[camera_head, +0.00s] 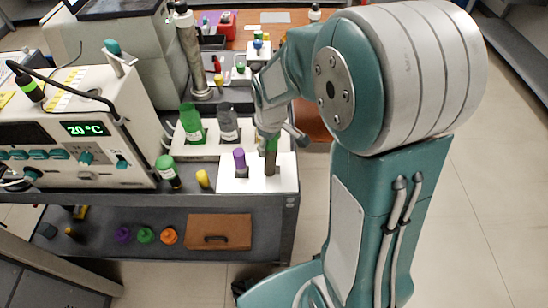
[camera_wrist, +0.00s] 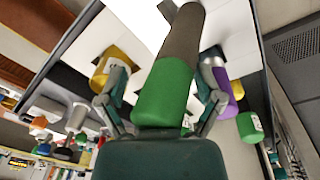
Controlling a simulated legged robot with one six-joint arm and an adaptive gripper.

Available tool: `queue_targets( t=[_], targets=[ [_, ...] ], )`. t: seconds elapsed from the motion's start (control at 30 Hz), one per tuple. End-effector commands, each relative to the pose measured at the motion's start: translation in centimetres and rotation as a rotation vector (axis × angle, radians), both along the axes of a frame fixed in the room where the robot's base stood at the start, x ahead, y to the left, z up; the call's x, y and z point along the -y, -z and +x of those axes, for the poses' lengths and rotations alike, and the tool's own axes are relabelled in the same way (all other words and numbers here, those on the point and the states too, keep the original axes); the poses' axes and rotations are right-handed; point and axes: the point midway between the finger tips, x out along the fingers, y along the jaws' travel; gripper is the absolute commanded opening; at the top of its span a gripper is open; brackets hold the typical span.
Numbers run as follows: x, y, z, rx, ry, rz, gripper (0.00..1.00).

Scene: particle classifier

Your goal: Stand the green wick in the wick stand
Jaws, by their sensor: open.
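The green wick (camera_head: 271,160), green on top and dark below, stands about upright at the right side of the white wick stand (camera_head: 284,181). Its lower end meets the stand; how deep it sits cannot be told. A purple wick (camera_head: 239,160) stands to its left in the same stand. My gripper (camera_head: 270,132) is over the green wick, pointing down. In the wrist view my gripper (camera_wrist: 161,95) is open, its fingers on either side of the green wick (camera_wrist: 167,92) with gaps visible. The purple wick also shows at the right there (camera_wrist: 222,84).
Green (camera_head: 192,123) and grey (camera_head: 228,123) bottles stand in a white rack behind the stand. A green-capped bottle (camera_head: 167,170) and a yellow piece (camera_head: 203,179) are to its left. The instrument reading 20 °C (camera_head: 90,128) fills the left. The bench's right edge is close by.

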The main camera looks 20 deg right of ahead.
Motion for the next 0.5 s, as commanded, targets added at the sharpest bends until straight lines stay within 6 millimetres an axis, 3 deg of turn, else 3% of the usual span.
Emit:
queue_targets(
  t=[0.03, 0.5],
  targets=[
    [-0.28, 3.18, -3.08, -0.101, -0.002, 0.001, 0.78],
    [-0.59, 3.17, -3.08, -0.101, -0.003, -0.001, 0.78]
  ],
)
